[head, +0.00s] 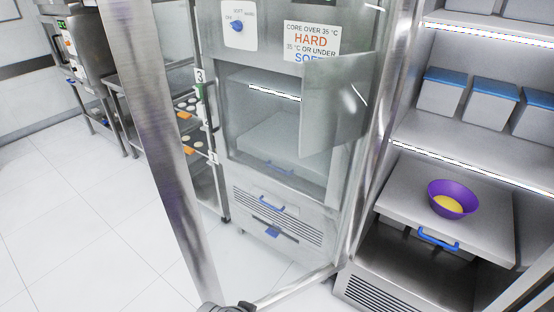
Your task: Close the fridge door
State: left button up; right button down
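The fridge (470,135) stands at the right with its lit inside in view. Its glass door (165,150) has a broad steel frame and stands wide open, swung out to the left. The door's hinge-side post is beside the fridge opening, and its free-edge post is the tilted steel bar at the left. A small dark grey part (230,307), likely the tip of my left gripper, shows at the bottom edge by the door's lower corner. I cannot tell whether it touches the door or how its fingers stand. My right gripper is not in view.
In the fridge, a purple bowl (452,199) with yellow contents stands on a blue-handled tray (495,218). Blue-lidded boxes (440,92) line the shelf above. A labelled steel cabinet (240,100) shows through the door glass. The tiled floor (80,220) at left is clear.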

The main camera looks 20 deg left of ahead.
aim_at(345, 98)
jog(key=k+j+z, duration=0.2)
jog(key=j, duration=0.15)
jog(key=j+z, duration=0.2)
jog(key=j, duration=0.15)
jog(key=k+j+z, duration=0.2)
jog(key=j+z, duration=0.25)
jog(key=j, duration=0.3)
jog(key=k+j+z, duration=0.25)
jog(key=j, duration=0.3)
jog(key=j+z, duration=0.25)
jog(key=j, duration=0.3)
jog(key=j+z, duration=0.3)
jog(key=j, duration=0.25)
jog(key=j+z, duration=0.15)
jog(key=j, duration=0.35)
jog(key=k+j+z, duration=0.1)
jog(key=j, duration=0.4)
jog(key=k+j+u, duration=0.2)
jog(key=i+l, duration=0.1)
